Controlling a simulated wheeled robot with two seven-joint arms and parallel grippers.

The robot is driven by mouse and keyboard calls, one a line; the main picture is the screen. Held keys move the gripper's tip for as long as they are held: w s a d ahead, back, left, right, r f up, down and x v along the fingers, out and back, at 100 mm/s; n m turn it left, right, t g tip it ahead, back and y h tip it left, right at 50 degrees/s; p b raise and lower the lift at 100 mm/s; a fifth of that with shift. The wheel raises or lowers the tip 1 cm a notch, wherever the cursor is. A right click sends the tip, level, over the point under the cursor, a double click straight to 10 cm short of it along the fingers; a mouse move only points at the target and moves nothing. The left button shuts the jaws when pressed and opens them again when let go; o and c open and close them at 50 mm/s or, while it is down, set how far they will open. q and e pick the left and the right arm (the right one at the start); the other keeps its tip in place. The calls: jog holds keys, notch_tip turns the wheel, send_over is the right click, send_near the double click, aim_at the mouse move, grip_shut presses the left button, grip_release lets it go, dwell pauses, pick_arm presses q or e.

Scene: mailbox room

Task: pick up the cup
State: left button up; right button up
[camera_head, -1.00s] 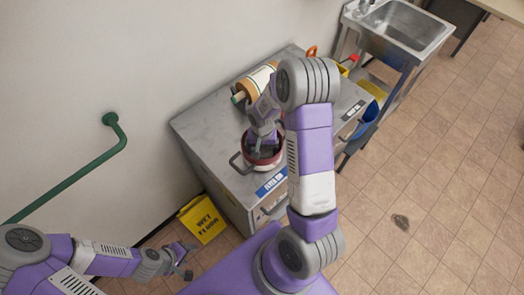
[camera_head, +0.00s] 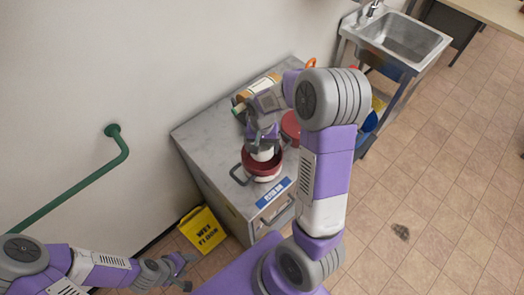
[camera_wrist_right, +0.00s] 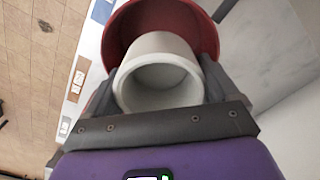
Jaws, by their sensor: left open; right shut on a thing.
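A white cup (camera_head: 263,154) is between the fingers of my right gripper (camera_head: 262,143), which is shut on it. In the right wrist view the cup (camera_wrist_right: 158,75) shows its open mouth toward the camera, with a finger on each side. A red pot (camera_head: 262,170) with a dark handle is on the grey cabinet top, directly under or around the cup; I cannot tell whether the cup is clear of its rim. The pot (camera_wrist_right: 135,20) also shows beyond the cup in the wrist view. My left gripper (camera_head: 183,270) is open and empty, low at the left, away from the cabinet.
The grey cabinet (camera_head: 205,135) stands against the wall. A round red item (camera_head: 290,124) and a roll (camera_head: 250,90) are behind the pot, partly hidden by my right arm. A yellow sign (camera_head: 203,230) is on the floor. A sink (camera_head: 402,38) stands beyond. The cabinet's left side is bare.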

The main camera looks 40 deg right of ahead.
jog(key=shift+r+p, duration=2.25)
jog(key=shift+r, duration=0.2)
